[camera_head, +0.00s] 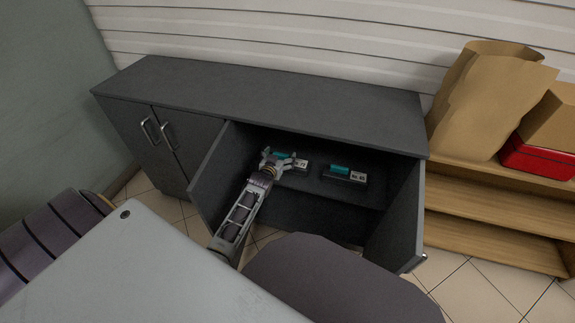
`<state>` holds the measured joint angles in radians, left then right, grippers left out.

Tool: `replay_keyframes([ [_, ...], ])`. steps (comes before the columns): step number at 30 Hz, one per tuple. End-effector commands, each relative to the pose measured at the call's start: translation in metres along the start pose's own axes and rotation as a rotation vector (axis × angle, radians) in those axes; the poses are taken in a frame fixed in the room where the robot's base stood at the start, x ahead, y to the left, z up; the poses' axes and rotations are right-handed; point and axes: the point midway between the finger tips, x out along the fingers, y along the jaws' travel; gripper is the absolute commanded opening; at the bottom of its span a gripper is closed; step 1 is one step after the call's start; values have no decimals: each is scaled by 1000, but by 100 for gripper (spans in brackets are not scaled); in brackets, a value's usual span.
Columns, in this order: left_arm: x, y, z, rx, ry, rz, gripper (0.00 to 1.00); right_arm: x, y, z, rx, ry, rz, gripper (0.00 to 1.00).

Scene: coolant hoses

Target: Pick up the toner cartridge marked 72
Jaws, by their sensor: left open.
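The toner cartridge whose label seems to read 72 (301,165) lies on the shelf inside the open cabinet (262,88). It is dark with a teal part and a white label. My left gripper (283,160) is open at the cartridge's left end and hides part of it. I cannot tell whether the fingers touch it. A second cartridge with a teal top (344,175) lies to the right on the same shelf; its label seems to read 65 or 85. My right gripper is not in view.
The cabinet's open left door (212,165) is beside my left arm, and its open right door (397,220) swings outward at the right. A wooden shelf unit (490,205) with a paper bag (485,95) and a red box (535,160) stands at right.

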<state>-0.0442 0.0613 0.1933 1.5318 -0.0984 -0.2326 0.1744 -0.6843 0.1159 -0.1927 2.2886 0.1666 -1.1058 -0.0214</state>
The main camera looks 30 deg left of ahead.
Motion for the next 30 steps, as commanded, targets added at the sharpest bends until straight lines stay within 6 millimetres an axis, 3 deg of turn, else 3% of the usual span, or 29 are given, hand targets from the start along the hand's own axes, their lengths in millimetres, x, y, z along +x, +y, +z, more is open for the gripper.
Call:
replay_keyframes([
  [5,0,0,0,0,0,0,92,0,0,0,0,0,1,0],
  [26,0,0,0,-1,0,0,2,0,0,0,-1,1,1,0],
  [30,0,0,-2,-1,5,1,0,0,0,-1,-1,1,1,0],
])
